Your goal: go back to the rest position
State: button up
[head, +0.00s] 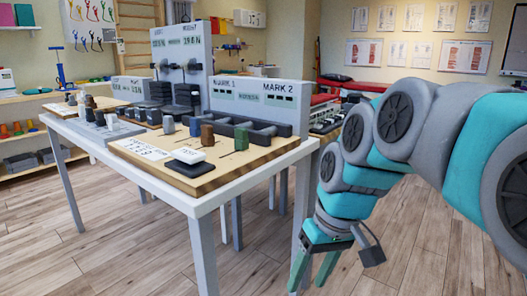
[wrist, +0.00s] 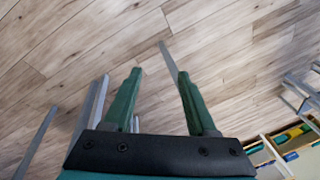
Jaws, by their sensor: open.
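My gripper (head: 314,270) hangs at the lower middle of the head view, with its green fingers pointing down. It is beside the right front corner of the white table (head: 240,187), below the level of the tabletop. In the wrist view, my gripper (wrist: 157,95) has its two green fingers spread apart with nothing between them. Beyond them are the wooden floor and grey table legs.
A wooden board (head: 215,173) with several small blocks lies on the table. Grey panels (head: 258,100) stand at its back. A red couch (head: 350,85) is at the back right. Shelves (head: 35,137) line the left wall. The floor (head: 410,245) at the right is clear.

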jog(key=s+d+f+m+g+h, duration=0.1)
jog(key=s+d+f+m, duration=0.1)
jog(key=s+f, duration=0.4)
jog(key=s+d+f+m+g+h, duration=0.1)
jog(key=s+d+f, duration=0.4)
jog(key=s, duration=0.7)
notch_tip(320, 180, down, 2)
jog(key=shift+s+f+m+h, duration=0.1)
jog(key=shift+s+m+h, duration=0.1)
jog(key=shift+m+h, duration=0.15)
